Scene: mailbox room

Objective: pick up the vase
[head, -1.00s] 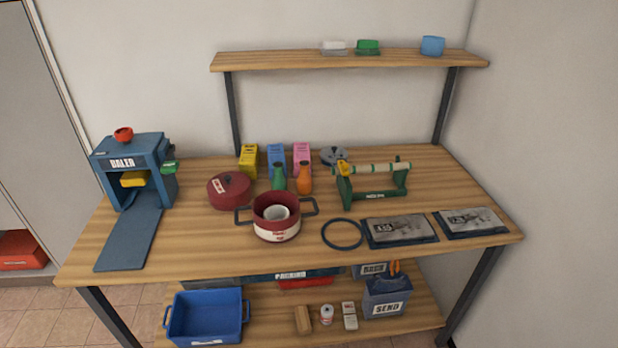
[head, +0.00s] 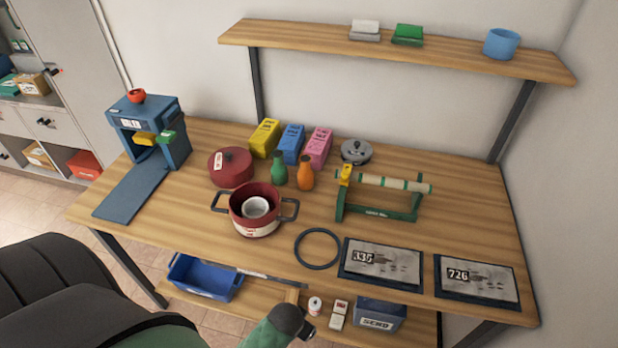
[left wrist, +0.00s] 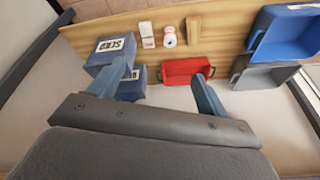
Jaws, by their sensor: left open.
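Two vase-shaped bottles stand upright on the tabletop in the head view, a green one (head: 279,171) and an orange one (head: 304,174); I cannot tell which is the vase. They stand behind the dark red pot (head: 253,226). My left arm comes in from the lower left of the head view, in front of the table and low, near the lower shelf. In the left wrist view my left gripper (left wrist: 164,72) is open and empty, its fingers spread toward the lower shelf, with no vase in that view. My right gripper does not show.
Yellow (head: 265,138), blue (head: 290,144) and pink (head: 317,147) boxes stand behind the bottles. A red lid (head: 231,167) lies left, a green-framed roller stand (head: 378,207) right. A red tray (left wrist: 185,72) and SEND box (left wrist: 105,57) sit on the lower shelf.

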